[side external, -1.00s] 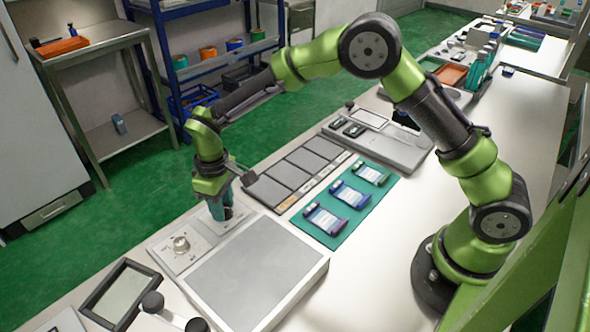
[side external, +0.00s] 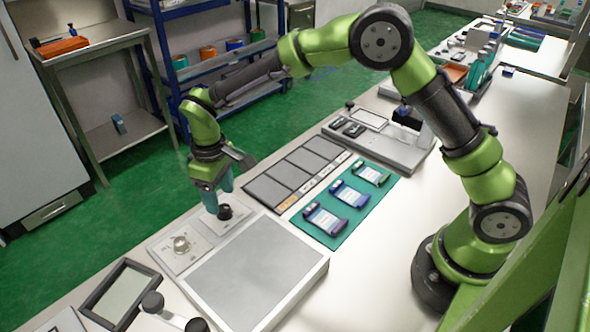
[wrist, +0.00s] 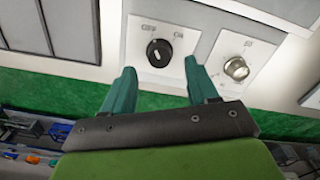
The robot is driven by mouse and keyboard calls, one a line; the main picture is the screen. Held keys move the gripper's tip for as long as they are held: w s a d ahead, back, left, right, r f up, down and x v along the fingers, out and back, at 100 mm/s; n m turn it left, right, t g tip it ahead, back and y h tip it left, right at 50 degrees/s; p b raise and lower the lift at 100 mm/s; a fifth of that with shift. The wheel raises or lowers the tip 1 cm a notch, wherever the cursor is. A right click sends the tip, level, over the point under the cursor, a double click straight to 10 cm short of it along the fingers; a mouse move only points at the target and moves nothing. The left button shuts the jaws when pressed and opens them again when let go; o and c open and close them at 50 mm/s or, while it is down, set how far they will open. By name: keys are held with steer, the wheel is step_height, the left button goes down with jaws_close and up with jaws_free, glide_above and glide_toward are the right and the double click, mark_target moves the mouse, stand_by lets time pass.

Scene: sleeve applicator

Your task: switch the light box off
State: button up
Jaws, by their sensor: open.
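The light box (side external: 255,272) is a low white unit with a wide flat grey panel, which shows no bright glow. At its far left end is a control plate with a black rotary knob (side external: 225,212) and a silver knob (side external: 181,244). In the wrist view the fingers stand either side below the knob.
A row of grey panels (side external: 297,172) lies behind the box. A green mat (side external: 316,232) with three handheld devices is to the right. A black-framed plate (side external: 120,294) is at front left. The table's far edge drops to the green floor.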

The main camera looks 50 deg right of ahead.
mark_target(221, 207)
step_height(221, 207, up, 13)
steer(key=shift+r, duration=0.2)
stand_by(0.3)
steer(key=s+d+r+m+t+y, duration=0.1)
steer(key=s+d+r+m+t, duration=0.1)
steer(key=s+d, duration=0.6)
steer(key=s+d+r+m+t+y, duration=0.1)
steer(key=s+d+r+m+t, duration=0.2)
steer(key=s, duration=1.1)
steer(key=d+m+t, duration=0.2)
steer(key=d+m, duration=0.1)
steer(key=d, duration=0.2)
steer(key=shift+s+m, duration=0.15)
steer(key=shift+m, duration=0.15)
